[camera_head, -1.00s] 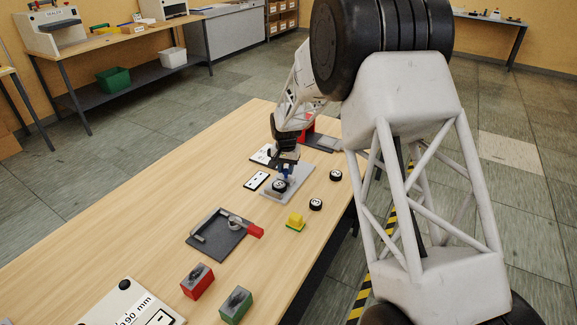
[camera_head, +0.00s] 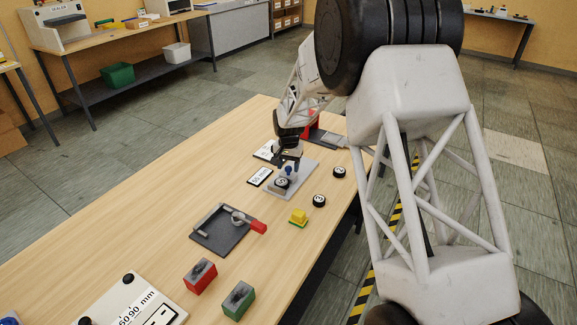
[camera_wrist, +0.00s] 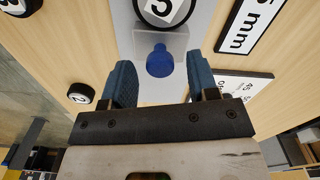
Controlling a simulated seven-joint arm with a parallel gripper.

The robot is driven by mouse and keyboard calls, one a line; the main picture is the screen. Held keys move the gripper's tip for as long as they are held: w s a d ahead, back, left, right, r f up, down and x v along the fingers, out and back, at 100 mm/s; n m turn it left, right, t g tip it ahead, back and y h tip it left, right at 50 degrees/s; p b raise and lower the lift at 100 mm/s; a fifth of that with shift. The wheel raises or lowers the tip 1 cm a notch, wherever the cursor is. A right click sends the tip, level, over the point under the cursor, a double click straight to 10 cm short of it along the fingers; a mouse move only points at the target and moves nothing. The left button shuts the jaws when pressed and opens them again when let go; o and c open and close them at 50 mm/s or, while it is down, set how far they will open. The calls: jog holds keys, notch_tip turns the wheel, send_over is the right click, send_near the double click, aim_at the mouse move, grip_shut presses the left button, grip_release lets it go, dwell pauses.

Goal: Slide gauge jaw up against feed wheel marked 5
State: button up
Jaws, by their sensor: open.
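The feed wheel (camera_wrist: 165,8) is a black-rimmed disc with a white label, partly cut off at the top of the wrist view. Its digit looks like a 5. It also shows on the grey gauge plate (camera_head: 303,177) in the head view (camera_head: 282,184). The gauge jaw (camera_wrist: 178,42) is a pale block with a blue knob (camera_wrist: 160,62), right beside the wheel. I cannot tell whether jaw and wheel touch. My gripper (camera_wrist: 162,82) is open, its blue fingers apart with the knob just beyond and between them. It also shows above the plate in the head view (camera_head: 288,162).
Two loose wheels (camera_head: 319,200) (camera_head: 339,171) lie right of the plate; one (camera_wrist: 80,96) reads 2. A size card (camera_head: 260,177) lies left.

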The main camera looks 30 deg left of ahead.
aim_at(288, 167)
jog(key=shift+r, duration=3.8)
jog(key=shift+d, duration=0.1)
